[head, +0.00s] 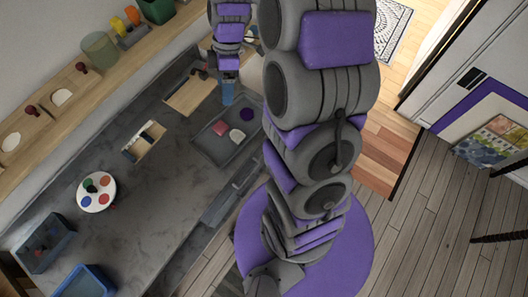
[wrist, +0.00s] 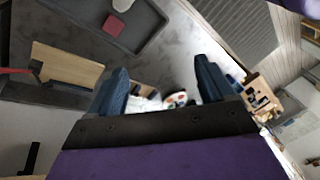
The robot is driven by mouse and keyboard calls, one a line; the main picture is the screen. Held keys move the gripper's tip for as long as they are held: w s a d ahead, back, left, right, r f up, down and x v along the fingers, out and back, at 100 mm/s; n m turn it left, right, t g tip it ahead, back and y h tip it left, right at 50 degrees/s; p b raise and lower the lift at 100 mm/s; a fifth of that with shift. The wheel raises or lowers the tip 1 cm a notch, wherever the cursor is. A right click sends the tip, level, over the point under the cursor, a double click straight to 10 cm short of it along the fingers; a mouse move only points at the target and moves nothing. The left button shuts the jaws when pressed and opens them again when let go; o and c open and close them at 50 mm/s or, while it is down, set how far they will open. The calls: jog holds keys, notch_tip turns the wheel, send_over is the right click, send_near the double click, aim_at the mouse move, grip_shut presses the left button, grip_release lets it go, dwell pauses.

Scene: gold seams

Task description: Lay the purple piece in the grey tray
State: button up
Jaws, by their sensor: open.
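The grey tray (head: 212,146) lies on the dark counter in the head view. A round purple piece (head: 247,114) lies inside it near its upper right corner. A pinkish-red piece (head: 220,126) and a white piece (head: 237,135) lie in the same tray. My gripper (head: 228,94) is above the tray's upper left side, pointing down, apart from the pieces. In the wrist view my gripper (wrist: 162,86) has its two blue fingers spread with nothing held between them. The tray (wrist: 130,42) shows at the top there with the red and white pieces; the purple piece is out of that view.
A wooden board (head: 190,94) lies left of my gripper. A small wooden box (head: 145,142), a round palette (head: 96,191) and blue-grey trays (head: 45,241) stand farther left. A wooden shelf (head: 60,95) runs along the wall. Counter between palette and tray is clear.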

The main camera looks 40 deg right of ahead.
jog(key=s+a+r+m+h, duration=0.1)
jog(key=s+m, duration=0.3)
jog(key=s, duration=0.4)
jog(key=s+a+r+m+h, duration=0.1)
jog(key=s+r+m, duration=0.3)
jog(key=s, duration=0.5)
jog(key=s+a+r+m+h, duration=0.1)
jog(key=s+a+r+m, duration=0.2)
jog(key=s, duration=0.6)
jog(key=m, duration=0.2)
jog(key=shift+s+a+m, duration=0.15)
jog(key=shift+s+m, duration=0.05)
jog(key=shift+m, duration=0.1)
